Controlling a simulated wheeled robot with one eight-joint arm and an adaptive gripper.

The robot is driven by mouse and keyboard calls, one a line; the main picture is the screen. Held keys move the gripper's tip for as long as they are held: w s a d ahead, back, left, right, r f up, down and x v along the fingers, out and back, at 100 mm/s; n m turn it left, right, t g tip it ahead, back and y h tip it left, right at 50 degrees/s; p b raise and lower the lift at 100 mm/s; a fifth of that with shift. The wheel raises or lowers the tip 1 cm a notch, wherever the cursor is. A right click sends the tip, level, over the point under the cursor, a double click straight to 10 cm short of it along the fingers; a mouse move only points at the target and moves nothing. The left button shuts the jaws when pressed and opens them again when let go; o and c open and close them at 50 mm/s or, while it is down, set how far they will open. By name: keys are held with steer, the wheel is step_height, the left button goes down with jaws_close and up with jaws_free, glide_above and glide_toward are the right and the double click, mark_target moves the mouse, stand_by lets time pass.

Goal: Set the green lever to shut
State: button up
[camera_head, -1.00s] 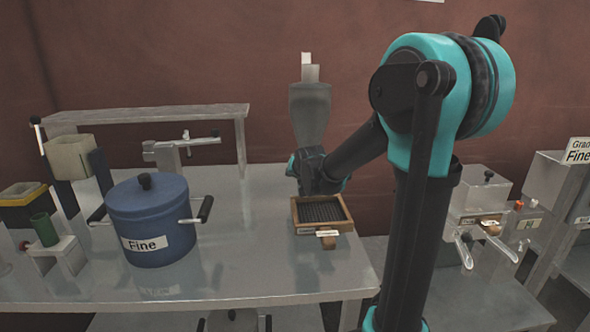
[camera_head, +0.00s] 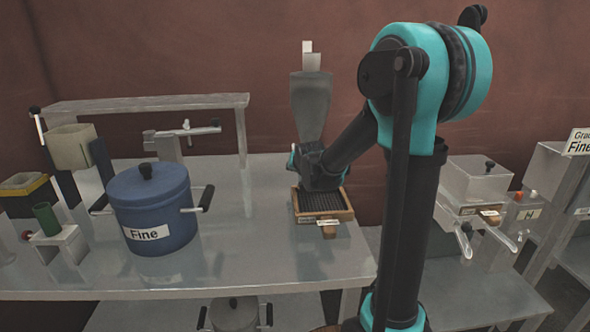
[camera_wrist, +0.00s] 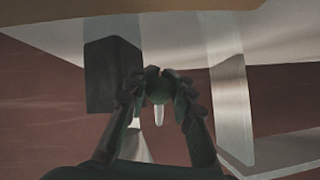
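The green lever's round knob (camera_wrist: 159,90) shows in the wrist view, on a pale tapered stem. It lies between the two fingertips of my gripper (camera_wrist: 160,84), which curve in close on both sides and seem to touch it. In the head view my gripper (camera_head: 308,166) is low at the front of the grey filler hopper (camera_head: 311,105), just above and behind a wooden-framed grate (camera_head: 347,211). The lever is hidden behind my gripper there, so its set position cannot be told.
A blue pot marked Fine (camera_head: 152,212) stands left on the steel table (camera_head: 250,262). Left of it are a green cup (camera_head: 45,219) and a beige bin (camera_head: 72,151). A bench with a hopper box (camera_head: 474,181) is at right. The table between pot and grate is clear.

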steer(key=o, duration=0.6)
steer(key=shift+d, duration=0.1)
steer(key=shift+v, duration=5.95)
